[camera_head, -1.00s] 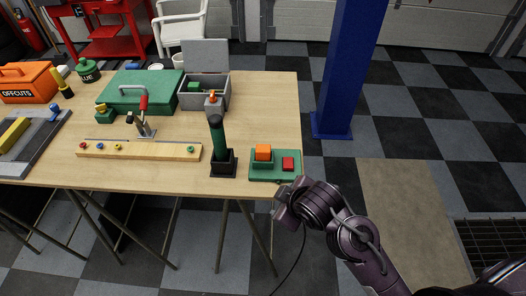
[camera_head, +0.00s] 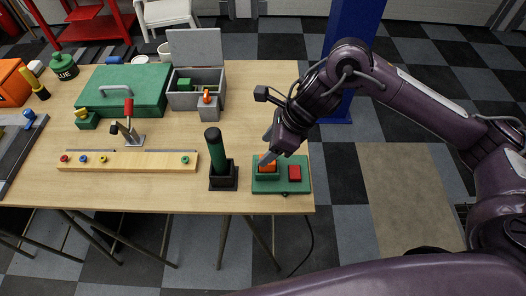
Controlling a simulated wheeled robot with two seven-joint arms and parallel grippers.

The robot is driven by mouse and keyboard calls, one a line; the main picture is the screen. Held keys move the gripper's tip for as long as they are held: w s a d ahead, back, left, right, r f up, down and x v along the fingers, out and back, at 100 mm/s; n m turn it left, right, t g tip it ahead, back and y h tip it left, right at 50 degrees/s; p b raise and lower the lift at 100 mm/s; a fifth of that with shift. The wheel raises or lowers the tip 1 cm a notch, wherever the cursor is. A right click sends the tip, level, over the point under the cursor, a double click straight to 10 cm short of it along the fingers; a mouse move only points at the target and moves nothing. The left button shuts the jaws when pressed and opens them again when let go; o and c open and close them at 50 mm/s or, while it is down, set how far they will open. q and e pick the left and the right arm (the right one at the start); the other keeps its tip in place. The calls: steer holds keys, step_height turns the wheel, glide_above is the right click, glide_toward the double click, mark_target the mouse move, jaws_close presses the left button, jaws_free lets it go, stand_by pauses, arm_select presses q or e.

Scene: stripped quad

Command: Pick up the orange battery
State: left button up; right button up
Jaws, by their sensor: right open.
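My right gripper (camera_head: 267,160) is open, pointing down at the battery from above and right. Its fingers hide part of the battery's top. I cannot tell whether the fingers touch it. My left gripper is not in view.
A black holder with a dark green cylinder (camera_head: 214,150) stands just left of the charger. A grey open box (camera_head: 183,100), green case (camera_head: 125,88), toggle clamp (camera_head: 130,130) and wooden strip (camera_head: 128,161) lie further left. A blue post (camera_head: 345,40) stands behind my right arm.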

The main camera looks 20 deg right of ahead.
mark_target(267, 166)
steer(key=d, duration=0.1)
steer(key=d+f+n+h, duration=0.1)
steer(key=shift+d+f+n+g, duration=0.15)
steer(key=shift+d+n+g, duration=0.15)
steer(key=shift+g, duration=0.1)
steer(key=p+x, duration=0.2)
steer(key=x, duration=0.2)
steer(key=shift+w+f+p, duration=0.2)
steer(key=shift+w+p, duration=0.05)
steer(key=shift+p, duration=0.1)
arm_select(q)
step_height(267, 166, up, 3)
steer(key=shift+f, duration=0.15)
arm_select(e)
steer(key=shift+a+f, duration=0.2)
steer(key=shift+f, duration=0.2)
steer(key=shift+c, duration=0.2)
steer(key=shift+w, duration=0.1)
steer(key=c, duration=1.1)
steer(key=shift+r, duration=0.1)
steer(key=shift+c, duration=0.2)
